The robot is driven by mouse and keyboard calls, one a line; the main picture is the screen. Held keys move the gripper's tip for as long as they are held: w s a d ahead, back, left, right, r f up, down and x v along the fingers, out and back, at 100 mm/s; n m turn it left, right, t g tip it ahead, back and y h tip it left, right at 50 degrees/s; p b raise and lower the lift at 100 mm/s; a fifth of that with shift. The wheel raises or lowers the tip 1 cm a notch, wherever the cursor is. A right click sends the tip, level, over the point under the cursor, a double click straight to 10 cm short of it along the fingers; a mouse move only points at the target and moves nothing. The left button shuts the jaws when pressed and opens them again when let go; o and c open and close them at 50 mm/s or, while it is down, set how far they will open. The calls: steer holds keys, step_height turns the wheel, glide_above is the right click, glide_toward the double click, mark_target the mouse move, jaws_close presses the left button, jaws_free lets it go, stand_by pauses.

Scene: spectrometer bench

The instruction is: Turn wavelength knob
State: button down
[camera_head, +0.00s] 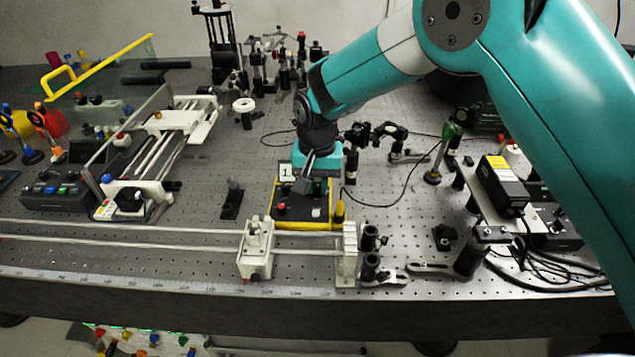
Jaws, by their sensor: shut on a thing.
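A small black box (299,214) with a yellow front edge stands on the metal bench in the middle of the view. Its top carries a red button (281,208), a pale round part and a white label with a "1" on it. My gripper (305,183) points down at the back half of this box. It is shut on a small dark knob there, which the fingers and the teal gripper body mostly hide. I cannot read any marking on the knob or tell how far it is turned.
A yellow cone-tipped post (339,212) stands just right of the box. A rail with a white carriage (255,247) runs in front. A black instrument (503,185) with cables stands at right. Optical mounts (270,62) stand behind. The perforated bench left of the box is partly clear.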

mark_target(317, 186)
steer(key=c, duration=1)
jaws_free()
steer(key=shift+c, duration=0.2)
steer(key=shift+r, duration=0.15)
step_height(317, 186, up, 17)
steer(key=b, duration=0.2)
steer(key=shift+r, duration=0.1)
